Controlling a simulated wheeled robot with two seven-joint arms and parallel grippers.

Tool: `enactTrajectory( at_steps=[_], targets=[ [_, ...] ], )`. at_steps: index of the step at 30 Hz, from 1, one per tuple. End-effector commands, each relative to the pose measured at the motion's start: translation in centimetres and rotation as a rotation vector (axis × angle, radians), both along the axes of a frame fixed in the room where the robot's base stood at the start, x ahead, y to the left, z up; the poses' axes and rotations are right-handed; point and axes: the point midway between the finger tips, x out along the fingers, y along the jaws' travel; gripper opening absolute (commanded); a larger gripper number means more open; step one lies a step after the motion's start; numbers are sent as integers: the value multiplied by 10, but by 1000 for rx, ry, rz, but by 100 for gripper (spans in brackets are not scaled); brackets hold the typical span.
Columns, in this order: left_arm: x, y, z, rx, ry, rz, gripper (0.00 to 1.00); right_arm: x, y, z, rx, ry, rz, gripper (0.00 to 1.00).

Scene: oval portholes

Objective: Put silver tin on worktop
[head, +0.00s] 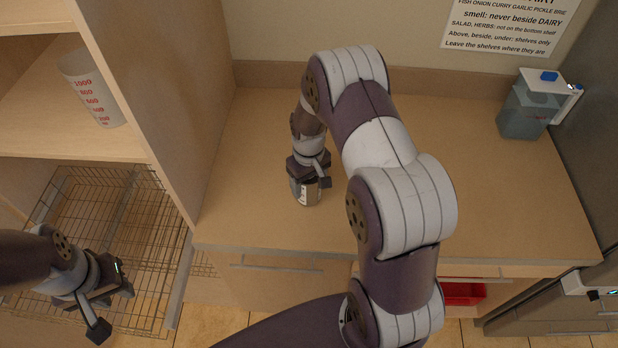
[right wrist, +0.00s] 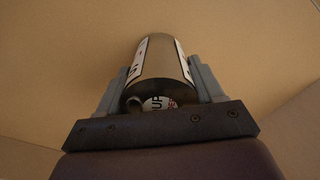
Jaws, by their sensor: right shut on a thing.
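The silver tin (head: 305,193) is at the worktop (head: 490,190), left of its middle, below my right gripper (head: 311,180). In the right wrist view the tin (right wrist: 164,62) has a white label with dark print and sits between the two fingers of my right gripper (right wrist: 160,85), which is shut on it. The tin looks upright. Its base is at or very near the worktop surface; I cannot tell whether it touches. My left gripper (head: 110,308) is low at the left, in front of the wire basket, with its fingers apart and nothing seen between them.
A shelf unit (head: 170,80) with a white measuring cup (head: 92,88) stands left. A wire basket (head: 100,215) is below. A grey-blue lidded jug (head: 528,108) stands at the worktop's back right. A notice (head: 510,25) hangs on the wall. The worktop's middle and right look clear.

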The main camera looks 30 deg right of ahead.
Motion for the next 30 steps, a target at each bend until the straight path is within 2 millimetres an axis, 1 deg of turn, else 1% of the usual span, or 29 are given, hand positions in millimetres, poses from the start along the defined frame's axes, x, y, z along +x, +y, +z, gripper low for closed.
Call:
enactTrajectory(
  at_steps=[5, 8, 9, 10, 11, 18, 20, 22, 23, 26, 30],
  targets=[
    [0, 0, -1, 0, 0, 0, 34, 1, 0, 0, -1, -3, 0, 18],
    [0, 0, -3, 0, 0, 0, 34, 1, 0, -3, -1, -2, 0, 18],
    [0, 0, -2, 0, 0, 0, 34, 0, 0, -2, 0, -1, 0, 80],
    [0, 0, -2, 0, 0, 0, 34, 0, 0, -2, 0, -1, 0, 89],
    [0, 0, -2, 0, 0, 0, 34, 0, 0, -2, 0, -1, 0, 92],
    [0, 0, -2, 0, 0, 0, 34, 0, 0, -1, 0, -1, 0, 92],
    [0, 0, 1, 0, 0, 0, 34, 0, 0, 3, -1, -2, 0, 92],
    [0, 0, -5, 0, 0, 0, 34, 2, 0, 9, 0, -5, 0, 92],
    [0, 0, -7, 0, 0, 0, 34, 2, -1, 14, -1, -7, 0, 92],
    [0, 0, -14, 0, 0, 0, 34, 2, -1, 39, -2, -8, 0, 92],
    [0, 0, -23, 0, 0, 0, 34, 1, 0, 77, -1, -6, 0, 92]
  ],
)
